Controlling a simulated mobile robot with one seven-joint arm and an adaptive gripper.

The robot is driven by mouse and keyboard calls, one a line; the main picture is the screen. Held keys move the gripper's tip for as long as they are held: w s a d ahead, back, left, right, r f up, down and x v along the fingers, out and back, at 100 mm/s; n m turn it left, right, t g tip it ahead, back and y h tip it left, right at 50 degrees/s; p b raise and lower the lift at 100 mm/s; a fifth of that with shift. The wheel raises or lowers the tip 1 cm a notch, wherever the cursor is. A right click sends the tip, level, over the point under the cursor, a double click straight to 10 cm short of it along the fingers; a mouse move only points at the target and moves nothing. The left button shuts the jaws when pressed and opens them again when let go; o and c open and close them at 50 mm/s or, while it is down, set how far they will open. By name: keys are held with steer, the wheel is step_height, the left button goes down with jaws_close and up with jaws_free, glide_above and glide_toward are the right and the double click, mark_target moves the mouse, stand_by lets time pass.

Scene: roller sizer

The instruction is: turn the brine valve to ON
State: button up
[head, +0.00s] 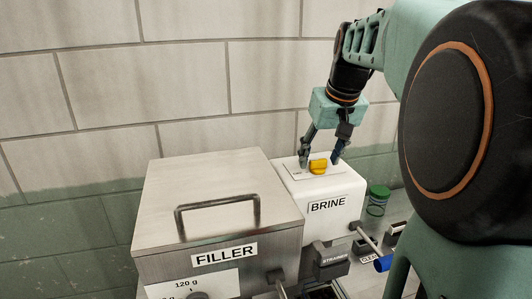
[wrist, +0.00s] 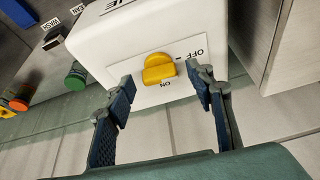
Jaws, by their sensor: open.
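The brine valve is a yellow knob (head: 318,166) on top of the white box labelled BRINE (head: 345,215). In the wrist view the knob (wrist: 158,68) sits on a white plate, with OFF to its right and ON below it. Its ridge runs roughly sideways, towards the OFF mark, though its pointer end is hard to tell. My gripper (head: 320,161) is open above the box, pointing down. In the wrist view its fingertips (wrist: 160,76) are on either side of the knob, with visible gaps; contact is not seen.
The metal FILLER box (head: 215,185) with a raised handle stands left of the brine box. A green-lidded jar (head: 378,200) and a blue-ended lever (head: 383,263) are to the right. A STRAINER block (head: 331,260) is in front. A tiled wall (head: 230,80) is behind.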

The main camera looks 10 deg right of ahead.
steer(key=shift+w+f, duration=0.1)
steer(key=shift+f, duration=0.1)
steer(key=shift+c, duration=0.2)
steer(key=c, duration=1.1)
